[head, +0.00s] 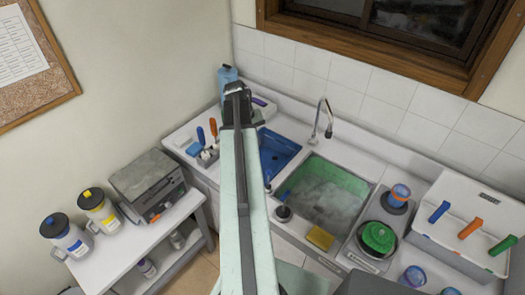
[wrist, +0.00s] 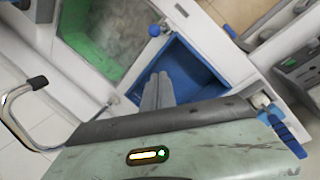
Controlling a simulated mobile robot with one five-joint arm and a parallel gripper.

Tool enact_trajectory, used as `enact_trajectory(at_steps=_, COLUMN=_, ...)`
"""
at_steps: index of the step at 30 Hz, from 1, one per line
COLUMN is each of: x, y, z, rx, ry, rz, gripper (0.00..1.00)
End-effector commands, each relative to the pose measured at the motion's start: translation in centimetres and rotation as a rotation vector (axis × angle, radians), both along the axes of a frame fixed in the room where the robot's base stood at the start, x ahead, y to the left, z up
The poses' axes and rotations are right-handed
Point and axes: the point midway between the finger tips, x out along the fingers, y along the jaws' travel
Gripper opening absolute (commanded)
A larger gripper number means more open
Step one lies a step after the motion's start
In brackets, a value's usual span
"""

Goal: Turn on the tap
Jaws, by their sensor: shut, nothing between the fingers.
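The tap (head: 328,108) is a thin curved chrome spout with a dark tip. It stands on the counter behind the green sink (head: 348,188), whose basin looks whitish and cloudy inside. In the wrist view the tap (wrist: 14,98) is at the left edge, beside the sink (wrist: 85,22); its base is cut off or unclear. I cannot make out a separate handle or any running water. My gripper (head: 237,88) is up and to the left of the tap in the head view, apart from it. In the wrist view the grey fingers of my gripper (wrist: 160,76) are together and empty, over the blue basin (wrist: 190,70).
A blue bottle (head: 227,76) stands in the back corner. A yellow sponge (head: 320,238) lies at the sink's front. A side table (head: 150,238) holds jugs and a grey device.

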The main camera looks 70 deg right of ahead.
Motion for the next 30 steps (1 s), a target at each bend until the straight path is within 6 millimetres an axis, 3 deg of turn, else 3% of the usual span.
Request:
enact_trajectory(at_steps=15, x=-2.3, y=-1.3, z=-10.3, rx=0.0, ry=0.0, rz=-0.002, gripper=0.0)
enact_trajectory(at_steps=21, x=-4.7, y=1.5, z=-9.8, rx=0.0, ry=0.0, rz=-0.001, gripper=0.0)
enact_trajectory(at_steps=30, x=-4.9, y=1.7, z=-9.7, rx=0.0, ry=0.0, rz=-0.001, gripper=0.0)
